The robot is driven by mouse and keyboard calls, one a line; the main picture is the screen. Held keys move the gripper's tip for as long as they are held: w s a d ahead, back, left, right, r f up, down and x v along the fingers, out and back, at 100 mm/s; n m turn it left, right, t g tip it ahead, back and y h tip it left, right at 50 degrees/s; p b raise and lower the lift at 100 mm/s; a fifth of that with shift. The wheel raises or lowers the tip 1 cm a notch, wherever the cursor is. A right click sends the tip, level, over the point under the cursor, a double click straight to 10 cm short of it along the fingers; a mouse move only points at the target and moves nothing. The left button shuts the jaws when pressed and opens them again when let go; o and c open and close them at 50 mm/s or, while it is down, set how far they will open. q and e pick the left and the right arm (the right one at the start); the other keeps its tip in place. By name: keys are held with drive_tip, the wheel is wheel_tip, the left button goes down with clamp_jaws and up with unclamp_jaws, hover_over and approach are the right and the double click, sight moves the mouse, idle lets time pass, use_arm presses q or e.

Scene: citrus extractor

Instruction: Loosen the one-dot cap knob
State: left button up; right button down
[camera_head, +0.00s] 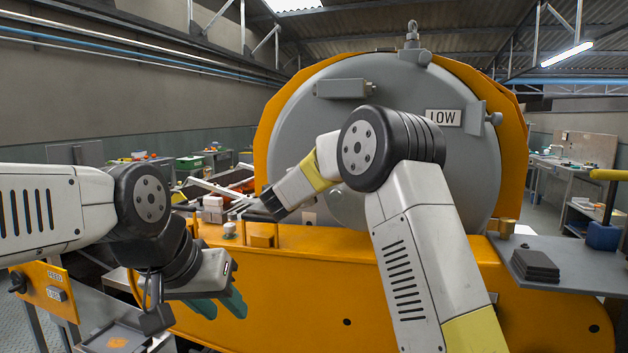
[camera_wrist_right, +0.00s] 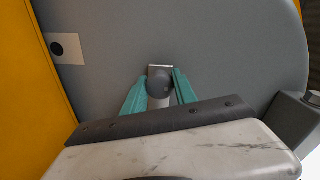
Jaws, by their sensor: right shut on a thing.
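In the right wrist view, a small grey rounded knob (camera_wrist_right: 160,82) sits on the grey drum cover (camera_wrist_right: 200,30). The teal fingers of my right gripper (camera_wrist_right: 158,88) are on both sides of it and shut on it. A pale plate with one black dot (camera_wrist_right: 66,49) is on the cover to the left of the knob. In the head view, my right arm hides the knob, and its fingers do not show. My left gripper (camera_head: 220,303) is open and empty, its teal fingers apart in front of the orange machine body.
The large grey cover (camera_head: 300,115) carries a LOW plate (camera_head: 443,118) and an upper bracket (camera_head: 344,88). A ledge (camera_head: 300,245) runs below it. Dark plates (camera_head: 535,265) lie on a grey shelf at right. An orange switch panel (camera_head: 45,290) stands at lower left.

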drive_tip(key=c, duration=1)
unclamp_jaws()
drive_tip(key=shift+w, duration=0.1)
drive_tip(key=v, duration=0.7)
drive_tip(key=shift+s, duration=0.35)
drive_tip(key=shift+a, duration=0.15)
